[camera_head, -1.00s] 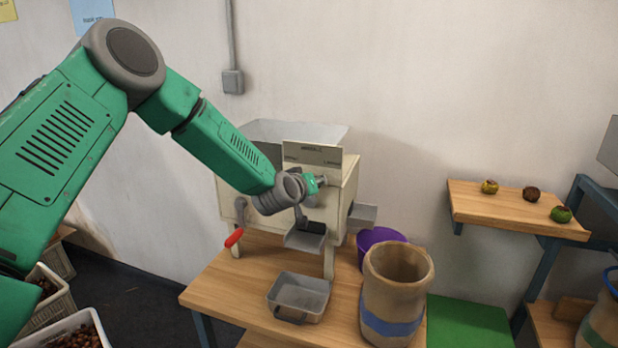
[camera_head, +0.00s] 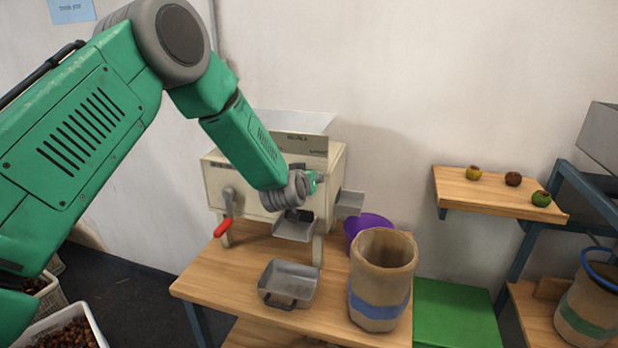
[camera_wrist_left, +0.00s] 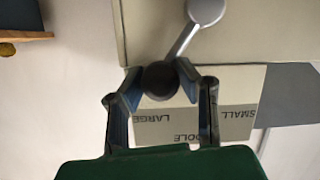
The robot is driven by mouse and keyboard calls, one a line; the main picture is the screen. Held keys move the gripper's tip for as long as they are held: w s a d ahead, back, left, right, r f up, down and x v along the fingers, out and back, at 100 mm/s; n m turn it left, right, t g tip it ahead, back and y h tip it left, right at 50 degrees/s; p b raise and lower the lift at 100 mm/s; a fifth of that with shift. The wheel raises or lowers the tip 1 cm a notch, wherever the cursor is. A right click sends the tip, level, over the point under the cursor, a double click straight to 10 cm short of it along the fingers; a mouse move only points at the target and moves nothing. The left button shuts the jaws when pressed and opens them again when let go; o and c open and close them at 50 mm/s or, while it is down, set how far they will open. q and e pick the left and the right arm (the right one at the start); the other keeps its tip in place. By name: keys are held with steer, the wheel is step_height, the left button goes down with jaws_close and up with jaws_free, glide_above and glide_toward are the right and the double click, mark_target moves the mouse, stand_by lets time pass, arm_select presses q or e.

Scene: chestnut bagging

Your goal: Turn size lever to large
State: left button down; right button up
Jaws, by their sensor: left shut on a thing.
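The size lever is a grey bar with a round grey hub (camera_wrist_left: 205,10) and a black knob (camera_wrist_left: 160,80). In the left wrist view it slants from the hub down to the left, with the knob near the upside-down LARGE label and away from SMALL. My left gripper (camera_wrist_left: 161,88) is shut on the knob, one finger on each side. In the head view the gripper (camera_head: 312,182) is at the front right of the cream machine (camera_head: 238,178), below its label plate (camera_head: 300,143). My own wrist hides the lever there. My right gripper is not in view.
A crank with a red handle (camera_head: 223,228) is on the machine's front left. A metal chute (camera_head: 293,230) sits below my wrist. A metal scoop tray (camera_head: 288,284) and a burlap sack (camera_head: 380,290) stand on the wooden table (camera_head: 220,282). A purple bucket (camera_head: 368,224) is behind the sack.

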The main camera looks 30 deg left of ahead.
arm_select(q)
steer(key=shift+d+f, duration=0.1)
steer(key=shift+f, duration=0.05)
steer(key=c, duration=1.2)
jaws_free()
steer(key=shift+w+f, duration=0.15)
steer(key=shift+w, duration=0.1)
steer(key=shift+s, duration=0.15)
steer(key=shift+s+r, duration=0.1)
steer(key=shift+r, duration=0.1)
steer(key=v, duration=1.1)
steer(key=shift+s+d, duration=0.1)
steer(key=shift+s, duration=0.2)
